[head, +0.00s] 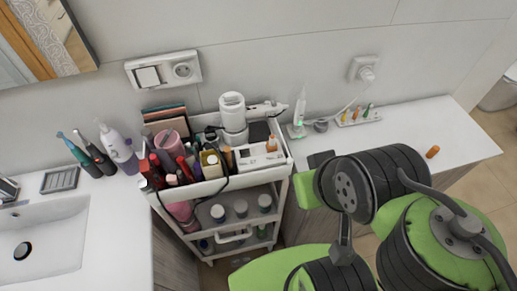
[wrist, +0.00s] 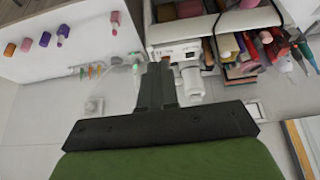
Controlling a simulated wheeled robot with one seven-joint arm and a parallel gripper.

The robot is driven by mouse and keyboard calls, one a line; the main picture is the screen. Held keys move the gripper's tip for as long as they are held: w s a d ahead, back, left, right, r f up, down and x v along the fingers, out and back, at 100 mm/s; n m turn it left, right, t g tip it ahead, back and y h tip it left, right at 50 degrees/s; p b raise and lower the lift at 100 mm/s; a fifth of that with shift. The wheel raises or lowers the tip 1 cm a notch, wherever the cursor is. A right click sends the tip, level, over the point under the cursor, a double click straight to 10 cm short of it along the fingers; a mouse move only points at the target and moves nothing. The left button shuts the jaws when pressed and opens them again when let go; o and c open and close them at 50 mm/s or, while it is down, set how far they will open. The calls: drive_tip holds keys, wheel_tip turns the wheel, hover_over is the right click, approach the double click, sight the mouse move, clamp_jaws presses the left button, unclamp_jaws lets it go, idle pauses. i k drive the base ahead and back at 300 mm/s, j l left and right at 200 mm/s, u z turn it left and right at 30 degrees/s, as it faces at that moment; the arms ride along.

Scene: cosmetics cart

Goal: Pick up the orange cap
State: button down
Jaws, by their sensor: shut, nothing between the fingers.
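An orange cap (head: 433,152) lies on the white counter (head: 462,140) at the right in the head view, beyond my arm. In the wrist view, two orange pieces lie at the left, one at the edge (wrist: 10,48) and one beside it (wrist: 27,45). I cannot tell which is the same cap. My gripper (wrist: 160,68) shows in the wrist view with its dark fingers together and nothing between them. It is well apart from the orange pieces. In the head view my arm hides part of the counter and I cannot make out the fingertips clearly.
A white cart (head: 283,176) crowded with bottles and brushes stands at the centre. Purple (wrist: 62,33) and pink (wrist: 115,20) pieces lie near the orange ones in the wrist view. A sink (head: 40,240) is at the left.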

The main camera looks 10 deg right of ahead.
sight(432, 153)
drive_tip(key=k+l+u, duration=0.4)
drive_tip(key=k+l, duration=0.4)
drive_tip(key=l+u, duration=0.15)
drive_tip(key=l, duration=0.35)
drive_tip(key=k+l+u, duration=0.15)
drive_tip(key=l, duration=0.3)
drive_tip(key=k+l+u, duration=0.15)
drive_tip(key=l, duration=0.35)
drive_tip(key=i+l+u, duration=0.1)
drive_tip(key=l, duration=0.15)
drive_tip(key=i+l+u, duration=0.1)
drive_tip(key=l, duration=0.2)
drive_tip(key=i+l+u, duration=0.1)
drive_tip(key=l, duration=0.2)
